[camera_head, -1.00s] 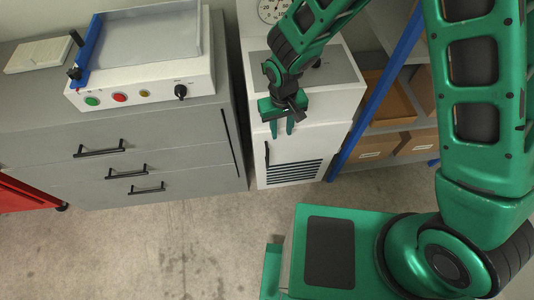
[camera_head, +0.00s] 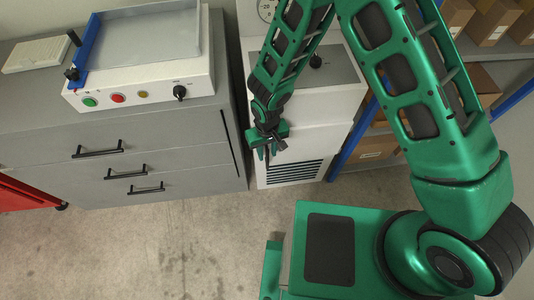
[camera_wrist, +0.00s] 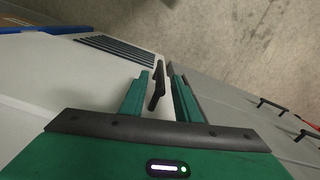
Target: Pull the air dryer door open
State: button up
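The air dryer (camera_head: 307,107) is a white cabinet with a grey top, standing between the grey drawer cabinet and the shelf. Its door (camera_head: 312,145) has a dark vent grille low down and looks closed. The black upright door handle (camera_wrist: 157,86) shows in the wrist view between my gripper's two green fingers. My gripper (camera_head: 267,155) is at the left side of the door front, and in the wrist view it is open (camera_wrist: 160,95), with a finger on each side of the handle.
A grey drawer cabinet (camera_head: 170,146) with black handles stands close on the left, with a white machine (camera_head: 143,92) on top. A shelf with cardboard boxes (camera_head: 376,147) and a blue post is on the right. The concrete floor (camera_head: 180,240) in front is clear.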

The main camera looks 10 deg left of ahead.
jog(key=shift+f, duration=1.1)
grip_shut()
